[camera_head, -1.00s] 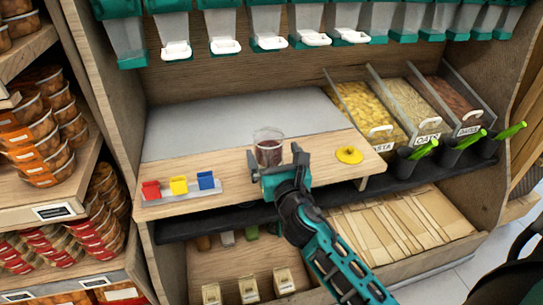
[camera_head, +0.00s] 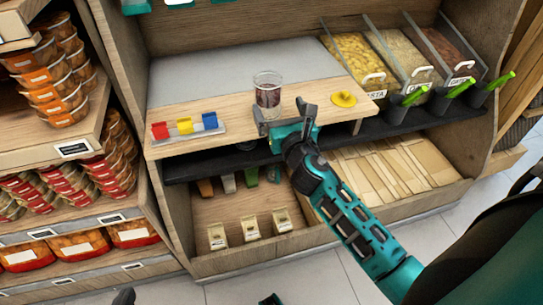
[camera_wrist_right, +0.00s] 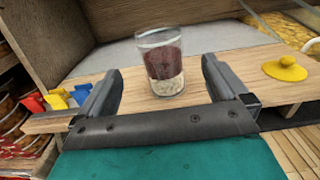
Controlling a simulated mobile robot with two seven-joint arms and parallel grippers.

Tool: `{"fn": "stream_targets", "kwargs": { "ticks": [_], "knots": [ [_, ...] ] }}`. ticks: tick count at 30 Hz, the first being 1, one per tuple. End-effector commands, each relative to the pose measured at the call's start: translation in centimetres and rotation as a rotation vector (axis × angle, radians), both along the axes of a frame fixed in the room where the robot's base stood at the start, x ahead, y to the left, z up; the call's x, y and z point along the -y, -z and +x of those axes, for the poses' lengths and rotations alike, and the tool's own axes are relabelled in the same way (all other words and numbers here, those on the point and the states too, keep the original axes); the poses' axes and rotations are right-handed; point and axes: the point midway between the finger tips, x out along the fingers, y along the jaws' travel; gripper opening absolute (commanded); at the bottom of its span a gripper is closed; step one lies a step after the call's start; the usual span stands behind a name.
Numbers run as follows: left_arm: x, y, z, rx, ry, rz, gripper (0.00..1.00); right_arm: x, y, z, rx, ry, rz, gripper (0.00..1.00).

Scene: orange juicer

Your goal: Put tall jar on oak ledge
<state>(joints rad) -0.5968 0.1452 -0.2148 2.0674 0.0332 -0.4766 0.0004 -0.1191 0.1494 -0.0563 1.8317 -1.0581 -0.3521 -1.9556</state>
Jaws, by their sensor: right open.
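The tall jar (camera_head: 267,96) is clear glass with dark red-brown contents above a pale layer. It stands upright on the light wooden ledge (camera_head: 215,101), near its back edge. In the right wrist view the jar (camera_wrist_right: 165,66) appears centred between the fingers, with a gap on each side. My right gripper (camera_head: 282,114) is open at the ledge's front, close to the jar; its fingers also show in the wrist view (camera_wrist_right: 160,70). A small dark piece (camera_head: 123,297) at the bottom edge of the head view appears to be my left gripper, mostly cut off.
A yellow knobbed lid (camera_head: 343,99) lies right of the jar. A rack with red, yellow and blue pieces (camera_head: 185,127) sits left on the ledge. Bins of pasta and grains (camera_head: 358,60) stand at right. The grey surface (camera_head: 200,75) behind the ledge is clear.

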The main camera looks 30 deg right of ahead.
Motion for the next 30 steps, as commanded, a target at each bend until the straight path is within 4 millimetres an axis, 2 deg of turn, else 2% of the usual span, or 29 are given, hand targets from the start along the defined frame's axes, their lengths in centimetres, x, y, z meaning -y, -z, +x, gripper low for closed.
{"fn": "stream_targets", "kwargs": {
  "ticks": [2, 5, 8, 14, 18, 21, 25, 30],
  "knots": [
    [0.0, 0.0, 0.0, 0.0, 0.001, 0.001, 0.0, -0.2, 0.4, -0.3, -0.002, -0.004, 0.054, 1.0],
    [0.0, 0.0, 0.0, 0.0, 0.001, 0.002, 0.0, -0.9, 1.8, -1.3, -0.003, -0.013, 0.251, 1.0],
    [-0.1, 0.0, 0.0, 0.001, 0.002, 0.003, 0.0, -2.2, 4.0, -3.1, -0.012, -0.012, 0.593, 1.0],
    [-0.2, 0.0, 0.1, 0.003, 0.006, 0.008, 0.0, -5.7, 8.5, -7.7, -0.045, 0.097, 1.421, 1.0],
    [-0.2, -0.1, 0.2, 0.007, 0.007, 0.009, 0.0, -8.6, 11.1, -11.4, -0.07, 0.274, 1.984, 1.0],
    [-0.2, -0.2, 0.3, 0.009, 0.006, 0.009, 0.0, -10.6, 12.3, -13.9, -0.078, 0.445, 2.336, 1.0],
    [-0.2, -0.2, 0.3, 0.01, 0.006, 0.009, 0.0, -12.6, 13.3, -16.5, -0.071, 0.664, 2.669, 1.0],
    [-0.2, -0.2, 0.3, 0.01, 0.006, 0.008, 0.0, -13.9, 13.6, -18.1, -0.055, 0.839, 2.872, 1.0]
  ]
}}
